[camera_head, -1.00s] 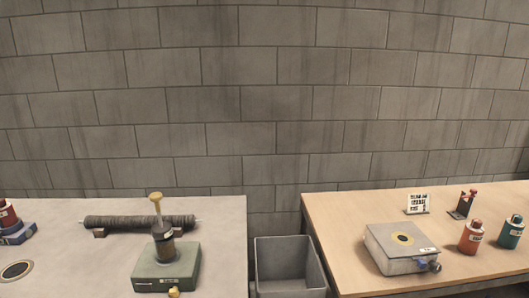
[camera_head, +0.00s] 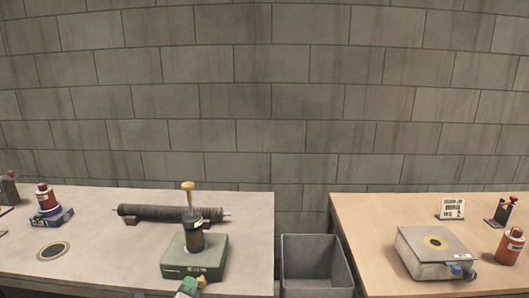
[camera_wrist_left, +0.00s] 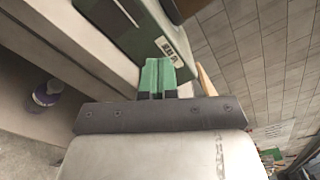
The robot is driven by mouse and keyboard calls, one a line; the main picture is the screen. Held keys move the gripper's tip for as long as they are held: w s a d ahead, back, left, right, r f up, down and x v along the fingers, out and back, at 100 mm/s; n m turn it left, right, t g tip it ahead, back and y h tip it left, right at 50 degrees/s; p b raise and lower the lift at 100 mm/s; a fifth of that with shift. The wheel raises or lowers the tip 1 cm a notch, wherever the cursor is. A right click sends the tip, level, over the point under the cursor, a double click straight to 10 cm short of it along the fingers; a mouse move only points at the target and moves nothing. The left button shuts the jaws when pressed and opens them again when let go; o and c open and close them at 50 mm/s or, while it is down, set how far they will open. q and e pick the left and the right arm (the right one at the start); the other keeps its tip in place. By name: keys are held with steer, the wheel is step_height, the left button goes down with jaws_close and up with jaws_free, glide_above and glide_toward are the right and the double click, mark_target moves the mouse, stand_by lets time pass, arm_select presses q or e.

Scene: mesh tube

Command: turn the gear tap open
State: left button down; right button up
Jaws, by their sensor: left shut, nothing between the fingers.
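My left gripper (camera_head: 188,287) is shut and empty, just in front of the box and beside the yellow tap, partly cut off by the picture's bottom. In the left wrist view, its green fingers (camera_wrist_left: 158,76) are together beside the box (camera_wrist_left: 150,38); the tap is not clearly visible there. My right gripper is not in view.
A grey box (camera_head: 432,252) with a blue tap (camera_head: 456,270) stands on the wooden table beside a red bottle (camera_head: 510,246). A grey bin (camera_head: 316,262) is between the tables. A dark mesh roller (camera_head: 170,212) lies behind the green box. A red bottle (camera_head: 46,197) stands left.

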arm_select(q)
steer(key=shift+w+a+r, duration=0.1)
steer(key=shift+w+r, duration=0.1)
steer(key=shift+r, duration=0.25)
steer(key=shift+d+f, duration=0.15)
steer(key=shift+d, duration=0.1)
stand_by(0.4)
steer(key=shift+s+f, duration=0.15)
steer(key=shift+f, duration=0.25)
stand_by(0.4)
steer(key=shift+a, duration=0.1)
steer(key=shift+a+r, duration=0.2)
steer(key=shift+r, duration=0.05)
steer(key=shift+s+f+p, duration=0.35)
steer(key=shift+p, duration=0.2)
steer(key=s, duration=0.4)
steer(key=shift+s+a+f+p, duration=0.1)
steer(key=shift+s+a+p, duration=0.05)
steer(key=shift+p, duration=0.25)
